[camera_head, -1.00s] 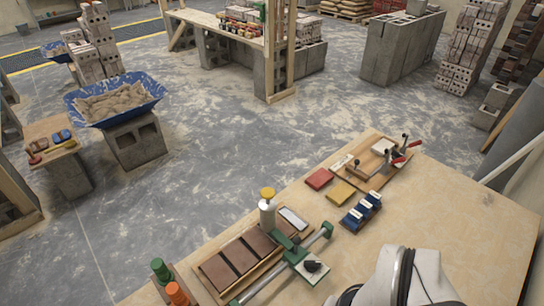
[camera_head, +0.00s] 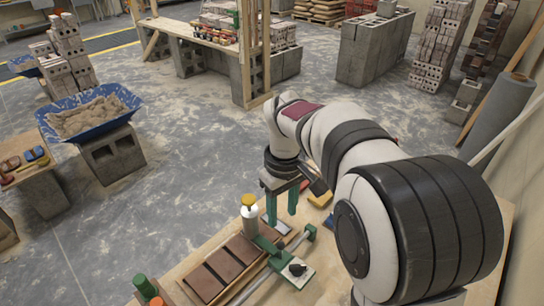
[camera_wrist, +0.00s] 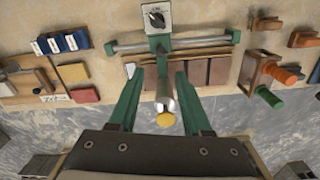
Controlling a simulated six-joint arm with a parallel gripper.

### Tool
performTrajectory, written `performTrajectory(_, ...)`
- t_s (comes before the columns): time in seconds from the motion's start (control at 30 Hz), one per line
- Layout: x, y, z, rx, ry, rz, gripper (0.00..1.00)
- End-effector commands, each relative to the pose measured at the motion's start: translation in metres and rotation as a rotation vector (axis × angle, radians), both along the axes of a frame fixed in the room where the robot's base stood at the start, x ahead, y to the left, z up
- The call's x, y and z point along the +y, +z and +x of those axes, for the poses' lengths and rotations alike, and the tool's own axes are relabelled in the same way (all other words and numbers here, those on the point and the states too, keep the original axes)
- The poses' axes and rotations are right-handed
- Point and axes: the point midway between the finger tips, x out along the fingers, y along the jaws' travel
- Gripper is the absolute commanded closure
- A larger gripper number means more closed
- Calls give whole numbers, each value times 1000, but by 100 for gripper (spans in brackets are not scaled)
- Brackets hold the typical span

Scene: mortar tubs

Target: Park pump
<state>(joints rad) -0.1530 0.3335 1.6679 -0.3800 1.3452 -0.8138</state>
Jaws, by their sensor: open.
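The pump, a pale bottle-like cylinder (camera_head: 250,220) with a yellow top, stands upright on the bench at the far end of a row of brown tiles (camera_head: 228,268). My gripper (camera_head: 281,213) is open, its green fingers pointing down just right of the pump. In the wrist view my gripper (camera_wrist: 157,78) is open and empty, and the pump (camera_wrist: 165,92) shows between the fingers in the picture, with its yellow top (camera_wrist: 166,120) nearest the camera. Whether the fingers are level with it I cannot tell. A pale flat pad (camera_head: 278,228) lies below the fingertips, partly hidden.
A green clamp on a metal rail (camera_wrist: 205,43) with a knobbed plate (camera_wrist: 158,16) lies beside the tiles. Blue blocks (camera_wrist: 62,43), a yellow block (camera_wrist: 73,73) and a red block (camera_wrist: 84,95) lie left in the wrist view.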

Motion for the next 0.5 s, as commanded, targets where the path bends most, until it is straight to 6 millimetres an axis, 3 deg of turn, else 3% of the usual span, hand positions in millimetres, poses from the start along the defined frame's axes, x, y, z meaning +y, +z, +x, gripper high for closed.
performTrajectory(0.5, 0, -125, -1, 5, 2, 0, 51)
